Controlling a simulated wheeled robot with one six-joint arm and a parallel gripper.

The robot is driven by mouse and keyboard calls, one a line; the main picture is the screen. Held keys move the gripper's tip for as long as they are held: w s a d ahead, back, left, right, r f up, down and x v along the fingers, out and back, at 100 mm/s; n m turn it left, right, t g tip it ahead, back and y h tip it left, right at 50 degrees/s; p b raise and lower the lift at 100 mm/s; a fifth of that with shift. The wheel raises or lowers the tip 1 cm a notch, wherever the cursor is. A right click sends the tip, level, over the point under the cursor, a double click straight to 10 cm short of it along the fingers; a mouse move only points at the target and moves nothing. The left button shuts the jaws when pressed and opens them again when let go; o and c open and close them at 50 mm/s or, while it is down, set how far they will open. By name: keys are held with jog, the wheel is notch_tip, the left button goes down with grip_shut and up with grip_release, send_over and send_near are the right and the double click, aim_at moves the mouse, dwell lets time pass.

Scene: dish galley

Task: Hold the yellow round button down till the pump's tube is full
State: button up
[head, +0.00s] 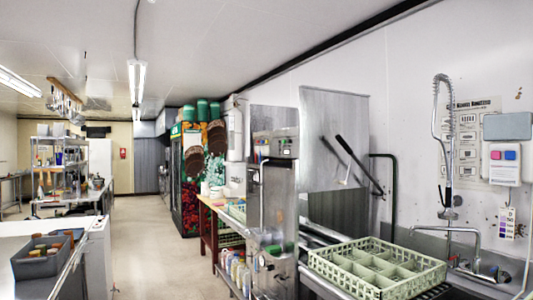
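I cannot make out a yellow round button or a pump's tube in the head view. A white wall box (503,163) at the right carries one pink and one blue button, both squarish. A steel dish machine (272,185) stands at the middle, with a small control panel (286,147) near its top; its details are too small to read. My gripper is not in view.
A pale green dish rack (432,262) sits on the steel counter at lower right, below a spray hose (442,130) and beside a faucet (462,231). Several bottles (237,270) stand under the machine's left side. The aisle floor (155,260) is clear.

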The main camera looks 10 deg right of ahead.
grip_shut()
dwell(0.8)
